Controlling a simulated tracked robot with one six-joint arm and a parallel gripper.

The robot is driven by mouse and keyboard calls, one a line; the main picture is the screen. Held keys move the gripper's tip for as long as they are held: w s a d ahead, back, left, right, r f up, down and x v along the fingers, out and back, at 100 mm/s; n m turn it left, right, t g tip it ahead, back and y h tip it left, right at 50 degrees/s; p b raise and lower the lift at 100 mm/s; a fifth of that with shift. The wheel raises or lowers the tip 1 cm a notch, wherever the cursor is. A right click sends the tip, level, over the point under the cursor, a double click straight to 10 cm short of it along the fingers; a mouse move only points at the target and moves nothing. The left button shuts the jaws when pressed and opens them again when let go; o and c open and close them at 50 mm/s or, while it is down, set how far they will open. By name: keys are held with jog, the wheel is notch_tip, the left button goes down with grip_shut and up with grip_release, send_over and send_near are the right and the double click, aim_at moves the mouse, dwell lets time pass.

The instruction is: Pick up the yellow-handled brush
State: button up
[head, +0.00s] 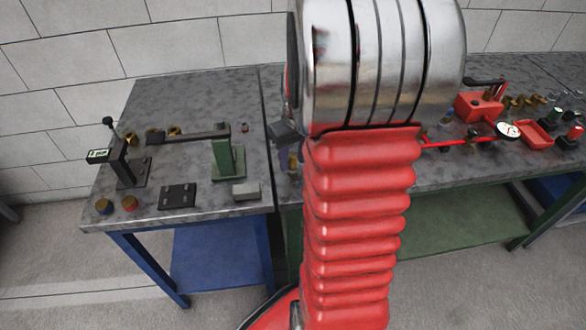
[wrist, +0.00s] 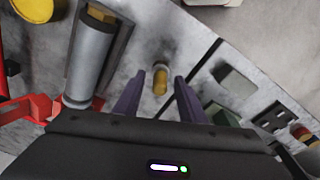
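A short, upright object with a yellow-brown handle, likely the brush (wrist: 160,83), stands on the grey bench top in the wrist view. Its upper end faces the camera, and its lower end is small and unclear. My gripper (wrist: 159,77) has its two purple fingers spread, one on each side of the handle in the picture. Gaps show on both sides, so nothing is held. I cannot tell how far above the handle the fingertips are. In the head view my red arm hides most of this area, and only a small part of the gripper shows at its left edge.
A grey cylinder with a brass end (wrist: 92,60) lies close left of the fingers in the wrist view. In the head view, a green stand (head: 227,158), a black plate (head: 178,196) and a grey block (head: 246,192) occupy the left bench. A gap separates the benches.

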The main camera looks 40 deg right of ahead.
jog(key=shift+c, duration=0.6)
grip_shut()
